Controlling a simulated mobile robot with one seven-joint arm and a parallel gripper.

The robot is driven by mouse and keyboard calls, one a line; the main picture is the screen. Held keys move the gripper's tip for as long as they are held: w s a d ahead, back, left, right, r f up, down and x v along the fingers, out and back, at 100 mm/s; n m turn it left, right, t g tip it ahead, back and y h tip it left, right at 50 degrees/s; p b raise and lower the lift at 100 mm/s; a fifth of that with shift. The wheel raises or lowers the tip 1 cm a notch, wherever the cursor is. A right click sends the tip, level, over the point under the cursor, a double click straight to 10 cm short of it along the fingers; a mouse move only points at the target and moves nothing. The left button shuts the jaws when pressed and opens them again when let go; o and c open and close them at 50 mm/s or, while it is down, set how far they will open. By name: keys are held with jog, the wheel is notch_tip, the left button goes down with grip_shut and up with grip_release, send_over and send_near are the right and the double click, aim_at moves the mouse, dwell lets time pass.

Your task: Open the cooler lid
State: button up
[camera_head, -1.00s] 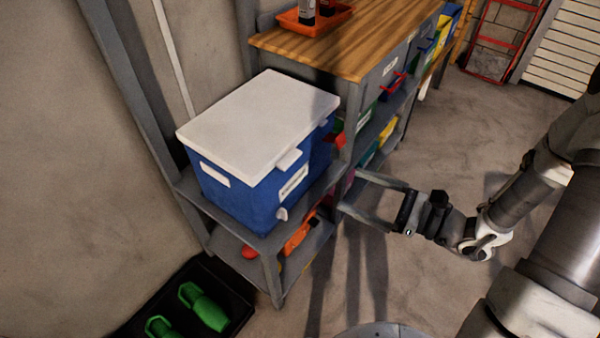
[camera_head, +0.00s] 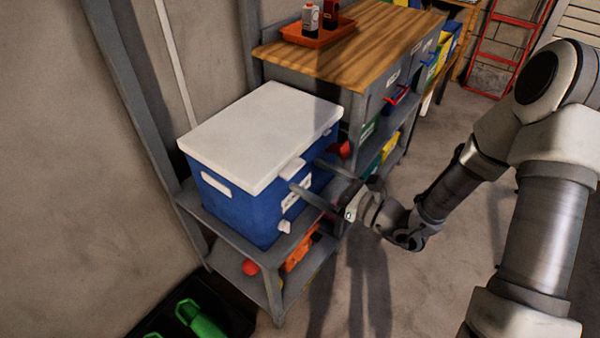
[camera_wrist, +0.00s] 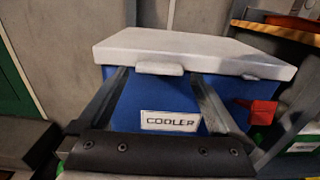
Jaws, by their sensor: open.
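The cooler is a blue box (camera_head: 238,207) with a white lid (camera_head: 262,130), standing on a grey shelf. The lid lies flat and closed on the box. A white latch tab (camera_head: 292,168) sticks out from the lid's front edge; it also shows in the wrist view (camera_wrist: 159,69). The front carries a white label reading "COOLER" (camera_wrist: 171,121). My gripper (camera_head: 305,174) is open and empty at the cooler's front, just below the lid's edge. In the wrist view its fingers (camera_wrist: 160,80) reach forward on either side of the latch tab. I cannot tell whether they touch the cooler.
A workbench with a wooden top (camera_head: 350,45) and an orange tray (camera_head: 318,32) stands behind the cooler. A red item (camera_head: 342,149) sits at the cooler's right. Orange things lie on the lower shelf (camera_head: 238,262). A black tray with green items (camera_head: 200,318) is on the floor.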

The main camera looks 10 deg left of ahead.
aim_at(288, 164)
jog(key=shift+x, duration=1.9)
grip_shut()
